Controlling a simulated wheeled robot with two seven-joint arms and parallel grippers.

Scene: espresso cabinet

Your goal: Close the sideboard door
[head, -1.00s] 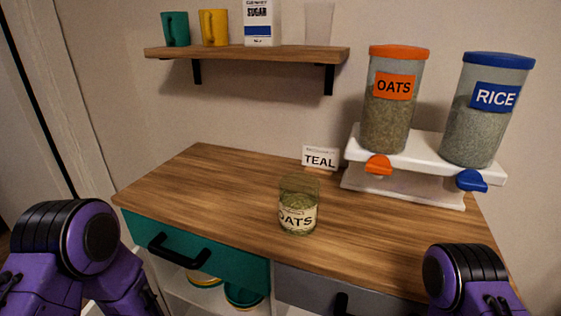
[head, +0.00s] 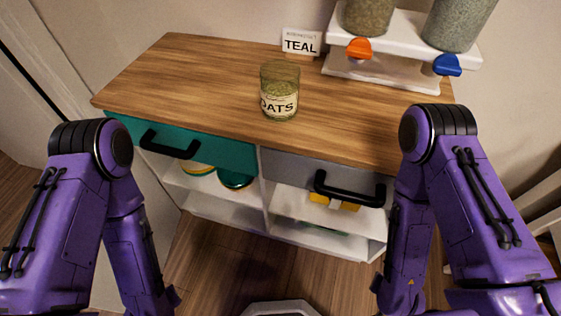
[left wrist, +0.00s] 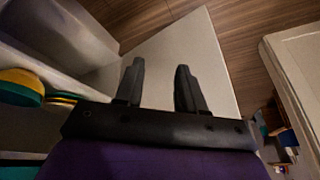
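The sideboard (head: 150,90) has a wooden top, a teal drawer front on the left and a grey one on the right. Its lower shelves are exposed, with no door across them in the head view. In the left wrist view a pale flat panel (left wrist: 222,70), apparently the open door, stands out from the shelves over the floor. My left gripper (left wrist: 160,68) is open, its two fingers apart and empty in front of that panel; I cannot tell whether they touch it. The head view shows both my arms hanging in front of the sideboard, but not the right gripper.
Teal and yellow dishes (head: 236,178) sit in the left compartment, and a yellow item (head: 335,203) in the right. A glass labelled OATS (head: 280,92) stands on the top, with a TEAL card (head: 301,42) and a white dispenser stand (head: 385,76) behind. Wooden floor (head: 215,270) is clear in front.

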